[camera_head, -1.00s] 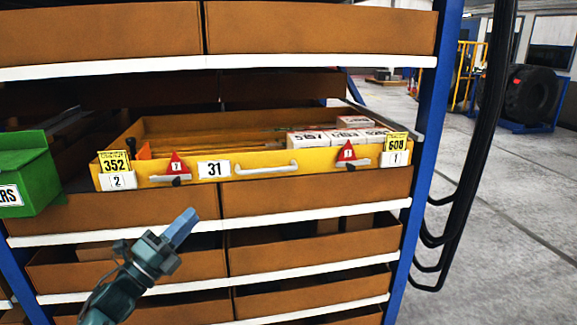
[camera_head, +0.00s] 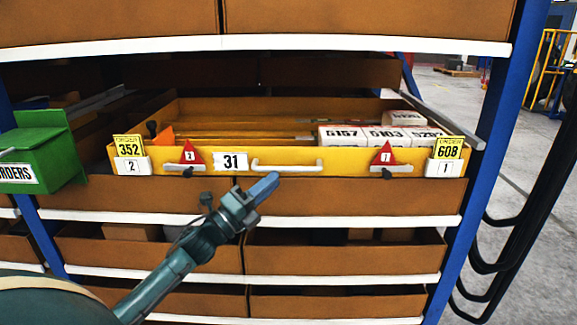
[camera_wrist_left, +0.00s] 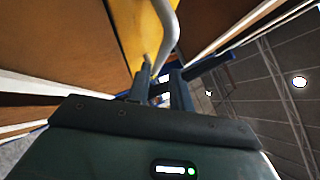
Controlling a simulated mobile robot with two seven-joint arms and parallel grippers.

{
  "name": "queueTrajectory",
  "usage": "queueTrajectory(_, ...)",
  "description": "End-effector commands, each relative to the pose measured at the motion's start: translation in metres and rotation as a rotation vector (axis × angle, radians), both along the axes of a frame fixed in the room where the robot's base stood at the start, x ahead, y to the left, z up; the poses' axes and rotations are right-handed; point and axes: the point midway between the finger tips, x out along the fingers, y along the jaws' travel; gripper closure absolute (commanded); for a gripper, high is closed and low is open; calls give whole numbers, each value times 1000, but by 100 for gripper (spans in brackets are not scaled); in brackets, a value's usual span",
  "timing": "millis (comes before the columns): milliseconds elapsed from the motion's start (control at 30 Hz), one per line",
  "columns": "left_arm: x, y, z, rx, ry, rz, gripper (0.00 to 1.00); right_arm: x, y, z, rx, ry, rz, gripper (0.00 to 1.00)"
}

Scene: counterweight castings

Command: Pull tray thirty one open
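Tray 31 (camera_head: 340,161) is a yellow drawer with a white "31" label and a pale bar handle (camera_head: 287,165) at the middle of its front. It juts a little from the blue-posted rack, and its open top shows white boxes (camera_head: 343,136) inside. My left gripper (camera_head: 265,187) is just below and in front of the handle. In the left wrist view the handle (camera_wrist_left: 169,38) runs down toward the gap between the fingers (camera_wrist_left: 161,88), which stand apart. Whether they touch the handle cannot be told. My right gripper is in neither view.
Red triangular tags on small latches (camera_head: 190,158) sit either side of the handle. Yellow cards stand at the tray's front corners. A green box (camera_head: 40,155) hangs at the left. Brown bins (camera_head: 350,250) fill shelves above and below. Black hoses (camera_head: 515,230) hang at the right.

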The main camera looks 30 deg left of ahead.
Motion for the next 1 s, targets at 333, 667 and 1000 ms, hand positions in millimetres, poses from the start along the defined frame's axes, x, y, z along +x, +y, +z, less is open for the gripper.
queueTrajectory(333, 45, -15, 22, -1, -1, 0, 78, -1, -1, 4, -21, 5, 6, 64)
queueTrajectory(667, 52, -18, 23, 1, 1, 1, 78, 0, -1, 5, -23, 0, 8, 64)
queueTrajectory(1000, 51, -18, 23, 0, 1, 0, 100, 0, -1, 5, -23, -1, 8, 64)
